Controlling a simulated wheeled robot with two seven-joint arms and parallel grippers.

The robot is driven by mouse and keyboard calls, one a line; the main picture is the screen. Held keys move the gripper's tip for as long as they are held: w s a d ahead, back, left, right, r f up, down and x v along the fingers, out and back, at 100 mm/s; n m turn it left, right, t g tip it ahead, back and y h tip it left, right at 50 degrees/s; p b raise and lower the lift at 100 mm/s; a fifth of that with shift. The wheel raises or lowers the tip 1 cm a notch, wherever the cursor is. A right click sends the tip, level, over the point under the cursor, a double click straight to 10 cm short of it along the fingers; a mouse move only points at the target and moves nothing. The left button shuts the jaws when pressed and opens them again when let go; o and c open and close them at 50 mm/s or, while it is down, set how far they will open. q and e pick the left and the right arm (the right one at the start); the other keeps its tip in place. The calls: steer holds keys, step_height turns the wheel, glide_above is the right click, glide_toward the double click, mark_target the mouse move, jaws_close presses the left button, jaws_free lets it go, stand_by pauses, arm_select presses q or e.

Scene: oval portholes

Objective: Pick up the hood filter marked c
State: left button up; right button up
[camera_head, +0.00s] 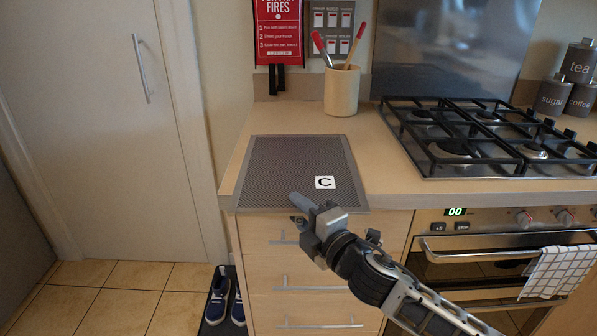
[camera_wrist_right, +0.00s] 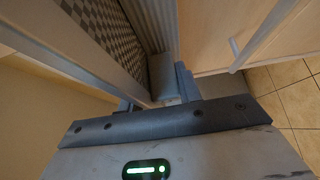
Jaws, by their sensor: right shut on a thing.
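The hood filter marked C (camera_head: 285,165) is a flat grey mesh panel with a plain frame. It lies on the worktop left of the hob, with its front edge at or slightly past the counter's front edge. Its white label with a black C is near the front right. My right gripper (camera_head: 307,207) is at the middle of this front edge, shut on the filter's rim. In the right wrist view the fingers (camera_wrist_right: 173,78) are close together beside the filter's frame, and the filter's mesh (camera_wrist_right: 95,28) shows at upper left. My left gripper is not in view.
The gas hob (camera_head: 480,135) is to the right, above an oven with a checked towel (camera_head: 562,270). A utensil pot (camera_head: 341,91) stands behind the filter. Drawers (camera_head: 310,270) with bar handles are below. Shoes (camera_head: 218,295) lie on the floor at left.

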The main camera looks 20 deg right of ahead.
steer(key=shift+r, duration=0.1)
steer(key=shift+r, duration=0.55)
step_height(320, 180, up, 3)
steer(key=shift+s+f+p, duration=0.1)
steer(key=shift+f+p, duration=0.05)
steer(key=shift+p, duration=0.45)
steer(key=shift+s+d+r+p, duration=0.3)
steer(key=shift+s+d+r, duration=0.55)
steer(key=shift+s+r, duration=1)
steer(key=shift+s+d+r+p, duration=0.25)
steer(key=shift+s+d+r, duration=0.8)
steer(key=shift+s, duration=1.35)
steer(key=shift+s+d+r+p, duration=0.3)
steer(key=shift+s+d+r, duration=0.4)
steer(key=shift+s+r, duration=1.2)
steer(key=shift+s+f, duration=0.25)
steer(key=shift+f, duration=0.05)
